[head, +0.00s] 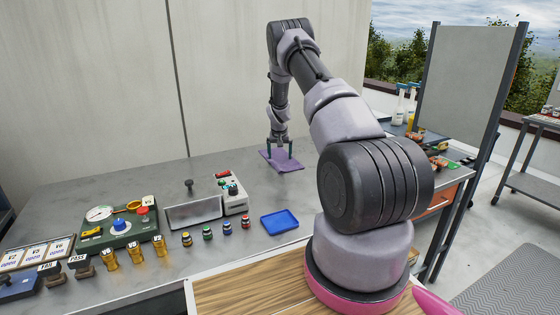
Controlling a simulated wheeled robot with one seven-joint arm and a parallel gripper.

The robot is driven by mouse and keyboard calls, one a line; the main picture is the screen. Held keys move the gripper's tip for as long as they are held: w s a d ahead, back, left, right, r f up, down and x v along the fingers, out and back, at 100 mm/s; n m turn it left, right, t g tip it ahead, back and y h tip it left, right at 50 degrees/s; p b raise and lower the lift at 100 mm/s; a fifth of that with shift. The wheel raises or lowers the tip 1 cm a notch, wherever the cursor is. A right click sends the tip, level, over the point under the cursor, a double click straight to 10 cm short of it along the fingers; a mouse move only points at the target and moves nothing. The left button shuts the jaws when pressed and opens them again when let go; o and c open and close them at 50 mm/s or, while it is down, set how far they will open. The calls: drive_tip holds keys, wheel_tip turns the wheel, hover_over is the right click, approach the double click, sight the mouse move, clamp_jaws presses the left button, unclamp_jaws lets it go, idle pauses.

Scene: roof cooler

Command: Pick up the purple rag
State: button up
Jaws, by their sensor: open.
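The purple rag (283,161) lies flat on the grey metal worktop, towards the back of the bench. My gripper (279,152) is directly above the rag, pointing down, with its two fingers apart. The fingertips are at or just above the rag's surface; whether they touch it I cannot tell. Nothing shows between the fingers.
A blue tray (280,223) lies on the worktop (300,195) in front of the rag. Left of it stand several small jars, a grey box with a red switch (230,192), a metal bin (194,213) and a green gauge unit (117,226). A wall rises behind.

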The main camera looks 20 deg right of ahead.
drive_tip(key=shift+f, duration=0.1)
drive_tip(key=shift+c, duration=0.3)
drive_tip(key=shift+s, duration=0.15)
clamp_jaws()
wheel_tip(320, 180, up, 12)
idle(0.4)
wheel_tip(320, 180, up, 9)
idle(0.5)
